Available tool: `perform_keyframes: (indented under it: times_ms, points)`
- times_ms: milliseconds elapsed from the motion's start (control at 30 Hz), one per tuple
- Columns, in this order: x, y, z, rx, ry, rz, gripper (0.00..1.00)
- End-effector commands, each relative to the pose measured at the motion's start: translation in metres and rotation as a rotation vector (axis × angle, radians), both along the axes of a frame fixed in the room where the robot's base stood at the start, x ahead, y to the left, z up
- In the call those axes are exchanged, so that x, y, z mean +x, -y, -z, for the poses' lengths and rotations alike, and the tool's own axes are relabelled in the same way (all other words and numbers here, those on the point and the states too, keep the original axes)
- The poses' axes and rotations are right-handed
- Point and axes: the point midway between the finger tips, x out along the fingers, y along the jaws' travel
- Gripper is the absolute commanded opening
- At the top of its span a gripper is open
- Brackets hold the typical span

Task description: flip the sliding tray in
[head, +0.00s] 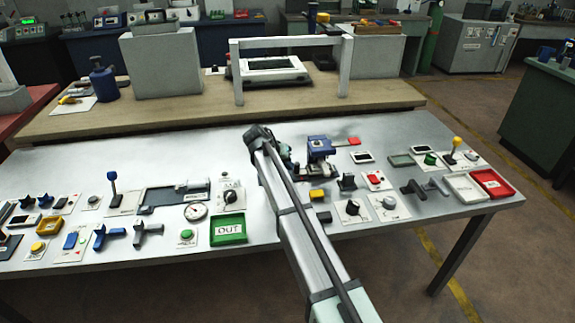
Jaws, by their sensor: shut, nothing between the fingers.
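A flat dark-grey slide unit (160,197) lies on the grey workbench, left of my arm, with a pale block at its right end. It looks most like the sliding tray, but I cannot tell for certain or how far in it sits. A green tray marked OUT (229,231) lies in front of it to the right. My arm rises from the bottom edge to a dark joint over the middle of the bench.
Left of the slide stands a blue-knobbed lever (112,180); a round gauge (195,211) and a black dial (231,197) are close to it. A blue device (319,148) stands right of my arm. White (465,188) and red (493,183) trays lie far right. The bench's back left is clear.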

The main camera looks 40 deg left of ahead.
Motion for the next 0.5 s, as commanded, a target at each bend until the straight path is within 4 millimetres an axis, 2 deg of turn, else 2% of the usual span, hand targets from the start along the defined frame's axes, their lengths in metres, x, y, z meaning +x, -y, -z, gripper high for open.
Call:
perform_keyframes:
  times_ms: [233,500]
  points:
    - [-0.023,-0.036,0.000,0.004,-0.003,-0.006,0.00]
    - [-0.055,-0.042,-0.046,0.006,-0.003,-0.005,0.00]
